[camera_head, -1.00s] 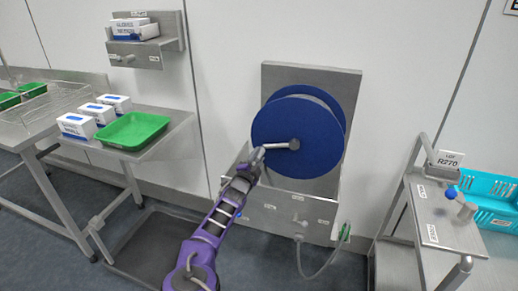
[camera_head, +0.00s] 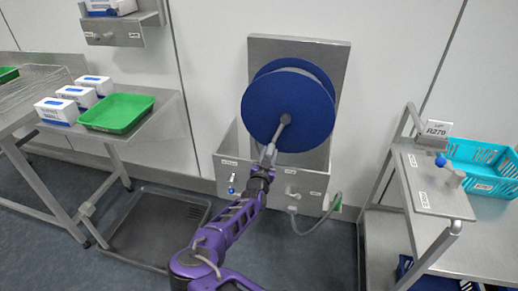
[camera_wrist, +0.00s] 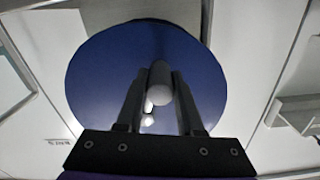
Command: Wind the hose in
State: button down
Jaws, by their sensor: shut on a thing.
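The blue hose reel (camera_head: 290,108) is mounted on a grey metal back plate on the wall, and its disc fills the middle of the wrist view (camera_wrist: 100,80). A grey crank arm (camera_head: 282,128) runs from the hub down to a handle. My gripper (camera_head: 268,155) is at the lower end of the crank, in front of the disc. In the wrist view its two fingers (camera_wrist: 156,100) are closed around the pale, round-ended crank handle (camera_wrist: 161,78). The grey hose (camera_head: 318,226) hangs in a loop below the metal box under the reel, its end near a green piece at the right.
A bench at left holds a green tray (camera_head: 117,113) and white boxes (camera_head: 60,110). A metal stand (camera_head: 432,190) and a turquoise crate (camera_head: 482,166) are at right. A dark floor tray (camera_head: 155,228) lies left of my arm. Floor below the hose is clear.

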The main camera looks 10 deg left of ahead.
jog(key=shift+d+f+n, duration=0.15)
jog(key=shift+d+n, duration=0.85)
jog(key=shift+d, duration=0.1)
jog(key=shift+d+f+n, duration=0.15)
jog(key=shift+d+n, duration=0.85)
jog(key=shift+d, duration=0.1)
jog(key=c, duration=0.6)
grip_release()
jog(key=shift+w, duration=0.1)
jog(key=shift+o, duration=0.2)
jog(key=s, duration=1.7)
jog(key=shift+s, duration=0.25)
